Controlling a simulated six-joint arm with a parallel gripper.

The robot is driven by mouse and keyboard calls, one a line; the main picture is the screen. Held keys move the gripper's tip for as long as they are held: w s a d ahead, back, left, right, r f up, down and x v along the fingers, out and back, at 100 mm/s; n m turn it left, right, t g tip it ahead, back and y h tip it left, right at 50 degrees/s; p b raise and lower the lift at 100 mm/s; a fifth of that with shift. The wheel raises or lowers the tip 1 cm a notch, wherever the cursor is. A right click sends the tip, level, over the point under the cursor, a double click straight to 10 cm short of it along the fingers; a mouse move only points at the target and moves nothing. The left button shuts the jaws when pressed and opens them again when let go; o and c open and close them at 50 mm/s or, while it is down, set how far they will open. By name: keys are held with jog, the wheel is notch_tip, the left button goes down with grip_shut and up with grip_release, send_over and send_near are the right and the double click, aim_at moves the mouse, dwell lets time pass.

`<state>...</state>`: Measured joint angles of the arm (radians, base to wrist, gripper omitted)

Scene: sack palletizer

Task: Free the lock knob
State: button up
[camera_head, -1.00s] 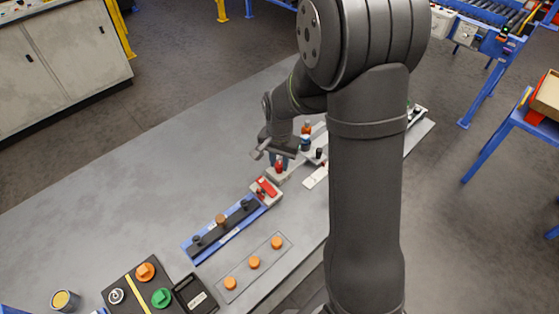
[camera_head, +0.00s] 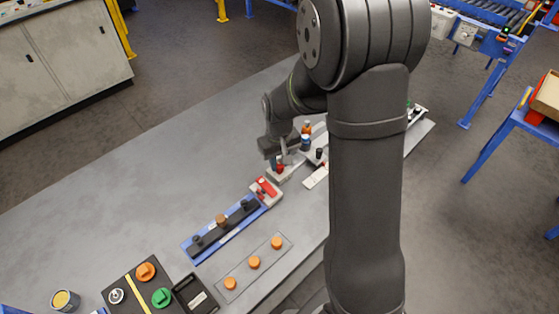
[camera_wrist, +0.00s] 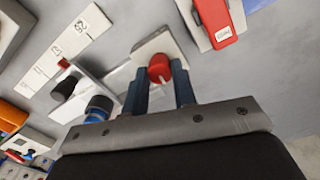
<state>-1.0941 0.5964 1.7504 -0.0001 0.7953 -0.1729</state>
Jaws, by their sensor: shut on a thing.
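The red lock knob (camera_wrist: 160,68) has a white line on its face and sits on a pale block (camera_wrist: 152,45) in the wrist view. In the head view, the red knob (camera_head: 280,168) shows just under my gripper (camera_head: 281,156). My gripper (camera_wrist: 160,76) is shut on the red knob, with one blue-grey finger on each side of it. The knob's base and the finger contact are partly hidden.
A block with a red lever (camera_head: 266,189) stands close by. A blue knob (camera_wrist: 98,107), a black knob (camera_wrist: 66,88) and a white marked scale plate (camera_wrist: 66,48) are near the gripper. The grey bench (camera_head: 130,195) is clear at left.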

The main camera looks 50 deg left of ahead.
aim_at(279, 164)
jog(key=shift+n, duration=0.5)
jog(key=o, duration=1)
jog(key=shift+r, duration=0.1)
notch_tip(279, 164, up, 17)
jog(key=shift+r, duration=0.15)
dwell(0.4)
